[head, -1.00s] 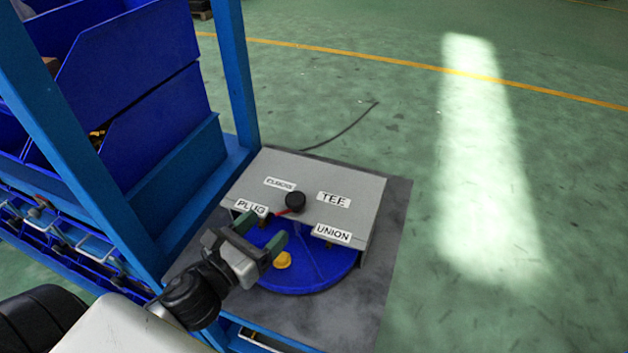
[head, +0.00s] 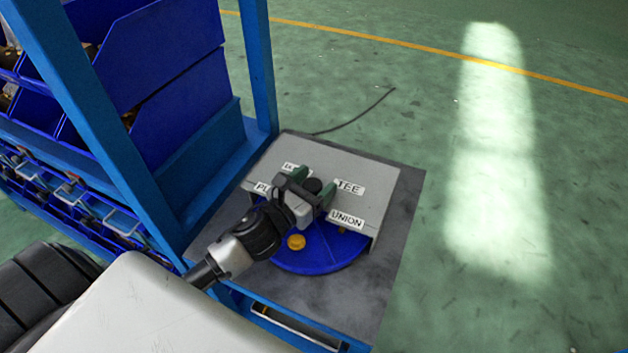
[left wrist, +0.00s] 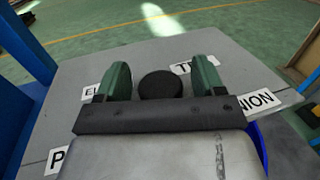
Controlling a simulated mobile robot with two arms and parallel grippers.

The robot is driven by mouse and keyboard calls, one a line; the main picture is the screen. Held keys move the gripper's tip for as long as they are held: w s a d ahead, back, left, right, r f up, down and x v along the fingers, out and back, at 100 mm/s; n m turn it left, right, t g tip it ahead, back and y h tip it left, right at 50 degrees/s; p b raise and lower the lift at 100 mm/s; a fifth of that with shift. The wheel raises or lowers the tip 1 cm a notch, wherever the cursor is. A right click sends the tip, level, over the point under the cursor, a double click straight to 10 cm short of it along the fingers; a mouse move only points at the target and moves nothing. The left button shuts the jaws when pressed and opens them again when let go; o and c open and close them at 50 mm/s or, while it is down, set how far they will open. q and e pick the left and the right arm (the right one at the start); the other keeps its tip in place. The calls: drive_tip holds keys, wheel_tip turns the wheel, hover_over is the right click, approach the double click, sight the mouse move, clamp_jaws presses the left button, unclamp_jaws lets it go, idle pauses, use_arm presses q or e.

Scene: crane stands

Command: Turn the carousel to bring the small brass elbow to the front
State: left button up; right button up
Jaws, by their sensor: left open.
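The carousel is a blue disc (head: 325,262) whose front part shows from under a grey cover (head: 377,190). A yellow brass piece (head: 296,242) lies on the exposed front; its exact shape is too small to tell. A black round knob (head: 313,186) stands on the cover and also shows in the left wrist view (left wrist: 160,84). My left gripper (head: 315,184) is open over the cover, its green fingers on either side of the knob, with gaps visible in the left wrist view. The small brass elbow cannot be identified. My right gripper is out of view.
The cover carries labels: TEE (head: 349,187), UNION (head: 346,220), and partly hidden PLUG and ELBOW ones. A blue rack post (head: 262,70) and blue bins (head: 180,110) stand to the left. Open green floor lies to the right.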

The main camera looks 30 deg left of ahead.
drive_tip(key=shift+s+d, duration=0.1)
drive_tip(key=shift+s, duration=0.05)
use_arm(q)
drive_tip(key=shift+c, duration=1.9)
clamp_jaws()
drive_tip(key=shift+m+g+h, duration=0.3)
drive_tip(key=shift+m+h, duration=0.4)
drive_tip(key=shift+h, duration=0.3)
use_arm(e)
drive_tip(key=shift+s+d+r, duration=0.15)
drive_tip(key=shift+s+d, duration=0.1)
use_arm(q)
unclamp_jaws()
drive_tip(key=o, duration=0.4)
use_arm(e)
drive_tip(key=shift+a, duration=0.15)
